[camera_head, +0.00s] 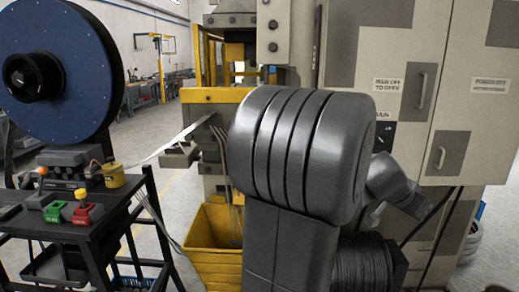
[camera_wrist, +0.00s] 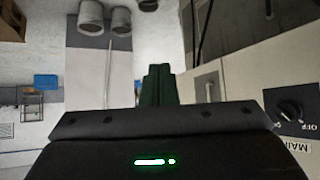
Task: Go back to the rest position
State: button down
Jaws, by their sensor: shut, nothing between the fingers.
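My gripper (camera_wrist: 157,84) shows in the wrist view as dark fingers closed together at the middle, above the dark wrist housing with its green light. Nothing is held between them. In the head view my grey arm fills the centre, and the fingers are hidden or too hard to make out behind it. The arm is beside the front of the beige machine cabinet (camera_head: 345,45). The wrist view is upside down and shows a rotary switch (camera_wrist: 291,111) on that cabinet at the right.
A blue reel (camera_head: 85,60) stands at the left behind a black cart (camera_head: 95,232) with coloured controls. A yellow bin (camera_head: 215,275) is on the floor left of my arm. Open floor (camera_head: 150,122) lies at the back left.

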jog(key=s+a+m+g, duration=0.1)
jog(key=s+a+m, duration=0.1)
jog(key=a, duration=0.5)
jog(key=shift+g+h+b, duration=0.3)
jog(key=shift+b, duration=0.05)
